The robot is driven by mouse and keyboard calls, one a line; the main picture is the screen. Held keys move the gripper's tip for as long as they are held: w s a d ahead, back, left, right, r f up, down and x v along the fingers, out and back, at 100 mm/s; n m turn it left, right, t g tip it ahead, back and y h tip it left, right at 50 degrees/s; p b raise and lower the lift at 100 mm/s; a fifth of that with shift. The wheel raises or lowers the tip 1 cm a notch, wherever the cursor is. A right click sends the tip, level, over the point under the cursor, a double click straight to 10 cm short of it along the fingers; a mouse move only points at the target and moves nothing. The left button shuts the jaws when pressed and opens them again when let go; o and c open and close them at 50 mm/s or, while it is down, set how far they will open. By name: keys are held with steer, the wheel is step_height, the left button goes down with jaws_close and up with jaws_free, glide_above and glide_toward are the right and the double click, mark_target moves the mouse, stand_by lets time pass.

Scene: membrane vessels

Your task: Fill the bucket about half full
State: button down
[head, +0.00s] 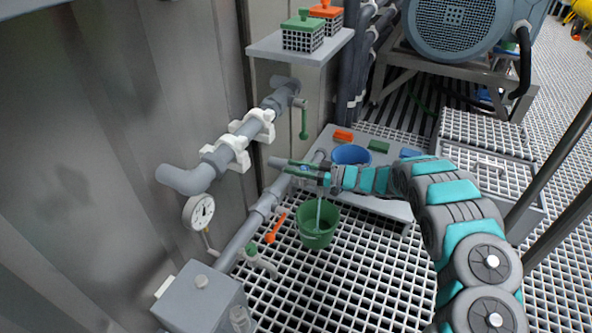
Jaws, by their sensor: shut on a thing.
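A green bucket (317,238) stands upright on the grating floor beside the wall piping. A thin pale stream of water (319,211) falls into it from just below my gripper. The water level inside is hard to make out. My gripper (304,169) reaches in from the right above the bucket and is shut on a small tap handle, mostly hidden between the fingers.
A blue bucket (350,155) stands on a low grey platform (386,206) behind my arm. A gauge (201,211) and grey box (199,298) are nearer. Grating right of the bucket is clear.

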steer(key=n+g+b, duration=0.1)
steer(key=g+b, duration=0.1)
steer(key=shift+s+f+n+g, duration=0.15)
steer(key=shift+f+n+g, duration=0.05)
steer(key=shift+n+g, duration=0.2)
steer(key=shift+s+r+n+g+b, duration=0.2)
steer(key=shift+n+g+b, duration=0.35)
steer(key=shift+g, duration=0.25)
steer(key=c, duration=0.5)
jaws_free()
steer(key=d, duration=0.7)
steer(key=shift+w+d+p, duration=0.25)
steer(key=shift+d+p, duration=0.1)
